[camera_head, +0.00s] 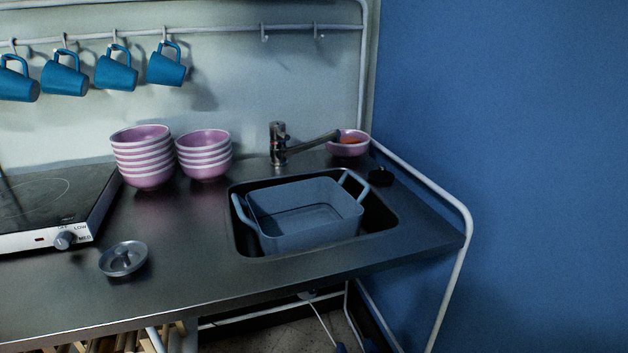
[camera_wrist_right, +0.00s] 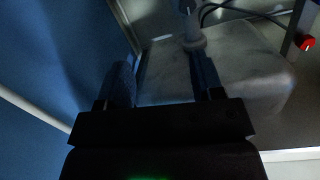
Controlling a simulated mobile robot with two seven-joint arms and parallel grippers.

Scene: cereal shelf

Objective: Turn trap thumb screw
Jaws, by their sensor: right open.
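My right gripper (camera_wrist_right: 163,82) is open in the right wrist view, with its two dark blue fingers apart and nothing clearly held between them. A pale upright pipe-like part (camera_wrist_right: 190,30) with a collar is just beyond the fingers, nearer the right finger; it may belong to the trap. I cannot make out a thumb screw for certain. A small red knob (camera_wrist_right: 306,43) sits at the far right of that view, well away from the fingers. In the head view the space under the sink (camera_head: 240,250) is mostly hidden by the counter. My left gripper is not in view.
A blue wall (camera_wrist_right: 40,60) lies close on the left of the right wrist view. A large grey rounded body (camera_wrist_right: 245,85) and dark cables (camera_wrist_right: 240,10) are beyond the fingers. Above, the counter (camera_head: 180,270) carries pink bowls (camera_head: 142,160), and a grey-blue tub (camera_head: 310,235) sits in the sink.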

